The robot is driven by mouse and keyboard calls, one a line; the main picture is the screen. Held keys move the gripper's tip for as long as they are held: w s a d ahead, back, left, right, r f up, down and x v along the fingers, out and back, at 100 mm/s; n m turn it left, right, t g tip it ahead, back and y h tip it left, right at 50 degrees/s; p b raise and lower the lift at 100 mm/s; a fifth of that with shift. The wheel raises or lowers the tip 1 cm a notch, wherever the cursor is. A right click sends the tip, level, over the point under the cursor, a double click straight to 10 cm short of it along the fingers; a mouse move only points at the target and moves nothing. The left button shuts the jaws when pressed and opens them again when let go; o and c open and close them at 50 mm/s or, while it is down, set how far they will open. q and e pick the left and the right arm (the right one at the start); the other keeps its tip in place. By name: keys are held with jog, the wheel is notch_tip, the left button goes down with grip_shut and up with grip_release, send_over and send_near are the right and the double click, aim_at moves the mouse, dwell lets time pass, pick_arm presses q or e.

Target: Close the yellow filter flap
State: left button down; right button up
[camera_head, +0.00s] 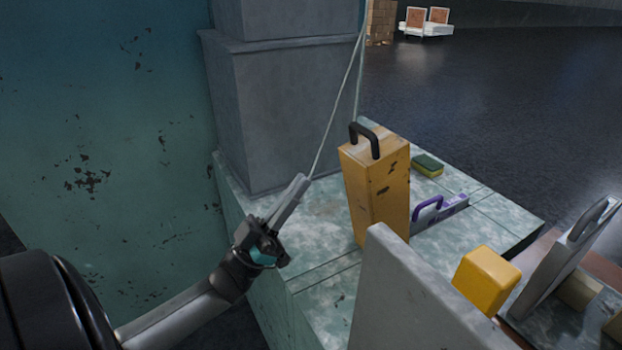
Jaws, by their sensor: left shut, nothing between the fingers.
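A tall yellow piece (376,190) with worn dark patches and a black handle (366,137) on top stands upright on the pale green worktop. It looks like the yellow filter flap, standing up; any hinge at its foot is hidden. My left gripper (303,180) is shut and empty. It is left of the yellow piece, with a gap between them in the picture, and points up and right. A thin pale line (338,105) runs up from near its fingertips; I cannot tell whether they touch. My right gripper is out of view.
A grey column (285,110) stands behind my left gripper. A purple-handled part (440,210) and a green-yellow sponge (427,166) are right of the yellow piece. A grey panel (420,300), a yellow block (487,280) and a grey handled plate (563,262) are in front and right.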

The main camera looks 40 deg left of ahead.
pick_arm(q)
jog(key=w+d+r, duration=0.3)
jog(key=w+r, duration=0.2)
jog(key=w, duration=0.3)
jog(key=shift+w+d+r, duration=0.2)
jog(key=shift+d+r, duration=0.05)
jog(key=shift+r, duration=0.1)
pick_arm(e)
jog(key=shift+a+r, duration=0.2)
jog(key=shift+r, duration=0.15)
pick_arm(q)
jog(key=shift+r+p, duration=0.1)
jog(key=shift+p, duration=0.25)
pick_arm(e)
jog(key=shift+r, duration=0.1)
